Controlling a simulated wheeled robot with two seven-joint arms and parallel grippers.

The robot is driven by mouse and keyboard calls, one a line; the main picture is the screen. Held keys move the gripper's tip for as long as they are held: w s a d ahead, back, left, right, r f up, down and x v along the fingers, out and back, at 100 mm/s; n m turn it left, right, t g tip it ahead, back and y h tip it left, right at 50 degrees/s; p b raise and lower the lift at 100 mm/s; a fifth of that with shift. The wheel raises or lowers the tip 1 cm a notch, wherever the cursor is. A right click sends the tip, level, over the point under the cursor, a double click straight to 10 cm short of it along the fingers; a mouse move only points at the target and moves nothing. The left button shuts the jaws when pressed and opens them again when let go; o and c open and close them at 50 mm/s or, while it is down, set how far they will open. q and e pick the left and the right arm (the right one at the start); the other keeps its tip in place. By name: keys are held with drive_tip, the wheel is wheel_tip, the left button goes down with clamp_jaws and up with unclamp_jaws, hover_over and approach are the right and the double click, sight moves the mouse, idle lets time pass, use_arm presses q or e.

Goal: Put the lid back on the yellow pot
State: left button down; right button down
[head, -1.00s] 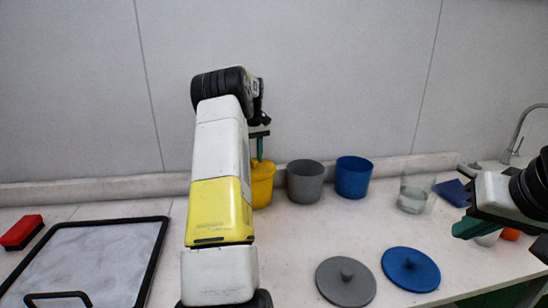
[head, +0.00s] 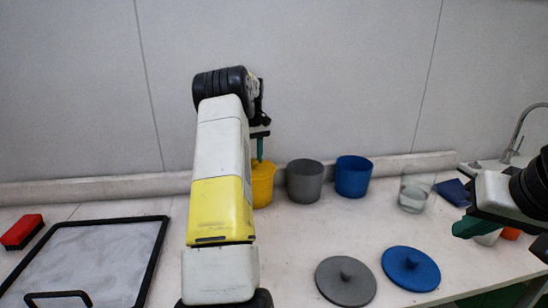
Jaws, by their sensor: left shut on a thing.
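The yellow pot (head: 263,185) stands at the back of the counter, partly hidden behind my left arm. My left gripper (head: 260,155) points down right at the top of the pot. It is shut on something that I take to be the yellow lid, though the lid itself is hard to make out. I cannot tell whether the lid is seated on the rim. My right gripper (head: 466,228) is at the right edge, above the counter; its fingertips are not clear enough to tell open from shut.
A grey pot (head: 305,182) and a blue pot (head: 353,177) stand open right of the yellow pot. A grey lid (head: 345,290) and a blue lid (head: 410,280) lie in front. A glass (head: 412,197) stands further right.

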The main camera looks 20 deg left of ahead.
idle(0.4)
use_arm(q)
drive_tip(key=c, duration=1)
unclamp_jaws()
drive_tip(key=o, duration=0.5)
drive_tip(key=shift+r, duration=0.1)
drive_tip(key=shift+r, duration=3.4)
